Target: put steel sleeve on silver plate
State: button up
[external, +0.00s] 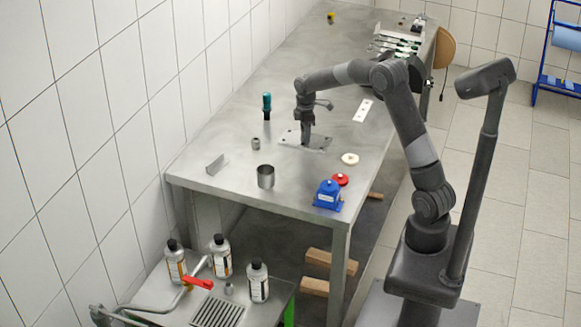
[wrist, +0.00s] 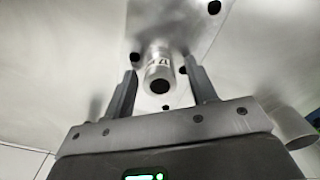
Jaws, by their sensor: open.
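The silver plate (external: 323,142) is a flat rectangular plate with dark holes, lying on the steel table. It also shows at the top of the wrist view (wrist: 178,18). My gripper (external: 306,142) is low over the plate, pointing down. In the wrist view, the steel sleeve (wrist: 158,66), a short shiny cylinder with a dark bore, is between the open fingers (wrist: 161,72), with a gap on each side. It appears to stand upright on the plate. In the external view the sleeve is hidden by my gripper.
On the table (external: 215,190) are a small metal cylinder (external: 255,143), a steel cup (external: 265,177), a teal-handled tool (external: 267,105), an angle bracket (external: 216,164), a white strip (external: 363,110), a cream disc (external: 350,159), a red part (external: 340,179) and a blue block (external: 328,196).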

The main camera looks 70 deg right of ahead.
jog(key=shift+r, duration=0.1)
notch_tip(320, 180, up, 12)
jog(key=s+a+r+m+t, duration=0.1)
jog(key=s+a+r, duration=0.45)
jog(key=a, duration=0.35)
jog(key=s+a+m+t, duration=0.2)
jog(key=s+a, duration=0.6)
jog(key=s, duration=0.4)
jog(key=s+a+f+m+t, duration=0.1)
jog(key=s+a+m+t, duration=0.1)
jog(key=s+a, duration=0.7)
jog(key=s+m, duration=0.1)
jog(key=s, duration=0.3)
jog(key=shift+f+m+t, duration=0.2)
jog(key=shift+m+t, duration=0.1)
jog(key=shift+m, duration=0.1)
